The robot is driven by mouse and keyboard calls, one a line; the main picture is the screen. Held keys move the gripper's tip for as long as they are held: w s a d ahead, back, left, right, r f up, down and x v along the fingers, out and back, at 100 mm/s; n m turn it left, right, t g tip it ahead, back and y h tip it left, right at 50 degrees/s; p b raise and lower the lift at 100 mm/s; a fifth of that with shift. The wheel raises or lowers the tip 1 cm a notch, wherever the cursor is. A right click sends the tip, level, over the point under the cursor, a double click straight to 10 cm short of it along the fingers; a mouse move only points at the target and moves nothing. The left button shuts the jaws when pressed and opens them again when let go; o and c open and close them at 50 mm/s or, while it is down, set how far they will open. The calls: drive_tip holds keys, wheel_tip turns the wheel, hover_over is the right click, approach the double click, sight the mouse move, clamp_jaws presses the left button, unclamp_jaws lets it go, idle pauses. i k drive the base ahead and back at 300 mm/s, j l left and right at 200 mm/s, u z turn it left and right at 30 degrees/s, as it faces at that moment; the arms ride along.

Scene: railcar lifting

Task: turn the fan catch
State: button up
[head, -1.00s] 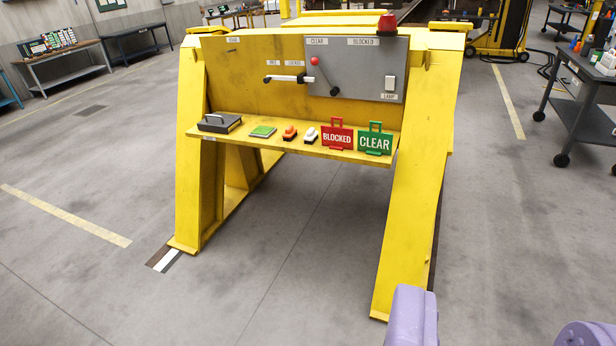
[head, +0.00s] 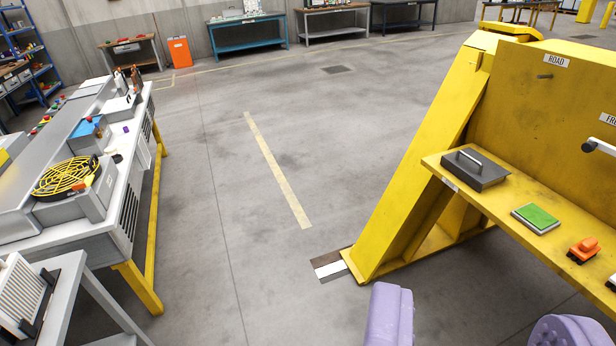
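A fan with a round yellow grille (head: 66,177) sits on a grey box on the long grey unit at the left. A small orange-red part (head: 88,180) shows at the grille's right edge; I cannot tell whether it is the fan catch or how it is turned. My gripper (head: 480,318) shows as two lilac fingers at the bottom right, wide apart with only floor between them. It is far from the fan, to its right and nearer to me.
A yellow stand (head: 420,190) with a shelf (head: 480,205) fills the right; a dark box, a green pad and an orange item lie on the shelf. A grey table (head: 62,290) with a white filter-like panel stands at the lower left. Open floor (head: 220,240) lies between.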

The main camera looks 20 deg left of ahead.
sight(80, 187)
drive_tip(key=i+j+u, duration=0.4)
drive_tip(key=i+u, duration=0.4)
drive_tip(key=i, duration=0.25)
drive_tip(key=i+u, duration=0.4)
drive_tip(key=i, duration=0.15)
drive_tip(key=i+l+u, duration=0.2)
drive_tip(key=i+u, duration=0.2)
drive_tip(key=i, duration=0.15)
drive_tip(key=i+u, duration=0.45)
drive_tip(key=i, duration=0.3)
drive_tip(key=i+l+u, duration=0.2)
drive_tip(key=i+u, duration=0.25)
drive_tip(key=i, duration=0.35)
